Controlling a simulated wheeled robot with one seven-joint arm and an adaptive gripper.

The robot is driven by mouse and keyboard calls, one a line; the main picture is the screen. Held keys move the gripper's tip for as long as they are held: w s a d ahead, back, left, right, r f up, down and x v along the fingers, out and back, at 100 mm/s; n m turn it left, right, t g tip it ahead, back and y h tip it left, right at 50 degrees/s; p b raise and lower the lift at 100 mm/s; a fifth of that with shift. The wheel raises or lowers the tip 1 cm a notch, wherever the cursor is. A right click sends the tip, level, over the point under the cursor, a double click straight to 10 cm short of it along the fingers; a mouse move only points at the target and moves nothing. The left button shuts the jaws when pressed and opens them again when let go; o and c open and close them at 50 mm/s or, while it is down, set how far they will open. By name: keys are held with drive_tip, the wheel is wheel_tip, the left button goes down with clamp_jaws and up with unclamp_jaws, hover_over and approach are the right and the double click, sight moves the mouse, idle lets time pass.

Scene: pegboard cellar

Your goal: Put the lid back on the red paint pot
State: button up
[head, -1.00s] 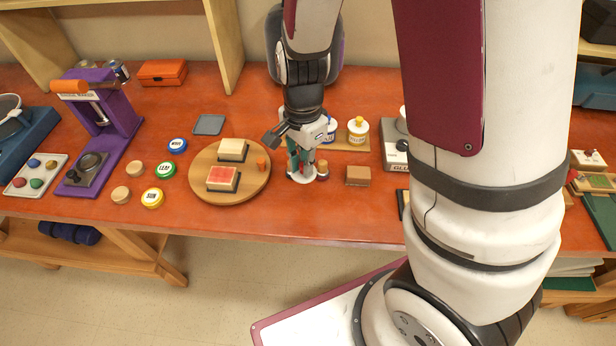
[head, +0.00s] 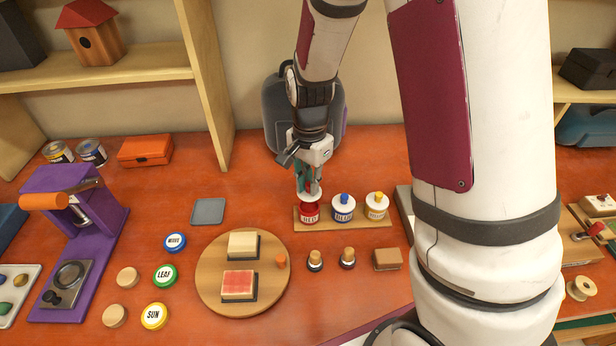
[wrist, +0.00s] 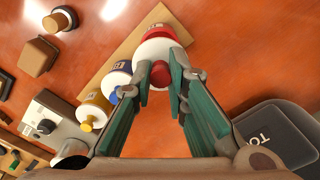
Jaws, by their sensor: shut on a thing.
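The red paint pot (head: 309,212) stands at the left end of a wooden strip, beside the blue pot (head: 343,208) and the yellow pot (head: 376,206). My gripper (head: 311,189) is right above the red pot. In the wrist view my gripper (wrist: 159,84) is shut on the red knob (wrist: 160,74) of a white lid (wrist: 158,50). The pot's red body (wrist: 157,31) shows past the lid.
The wooden strip (head: 335,223) lies at the back of the orange bench. A round board (head: 212,288) with two stamp blocks is at left. A grey bin (wrist: 275,130) is close by.

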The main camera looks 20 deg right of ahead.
sight(309, 195)
drive_tip(key=shift+f+b, duration=0.7)
drive_tip(key=shift+f, duration=1.4)
drive_tip(key=shift+f+p, duration=0.2)
drive_tip(key=shift+p, duration=0.25)
idle(1.4)
drive_tip(key=o, duration=0.9)
drive_tip(key=shift+o, duration=0.3)
drive_tip(key=o, duration=0.4)
drive_tip(key=shift+r, duration=0.1)
drive_tip(key=shift+r+p, duration=1.6)
drive_tip(key=shift+r, duration=1.85)
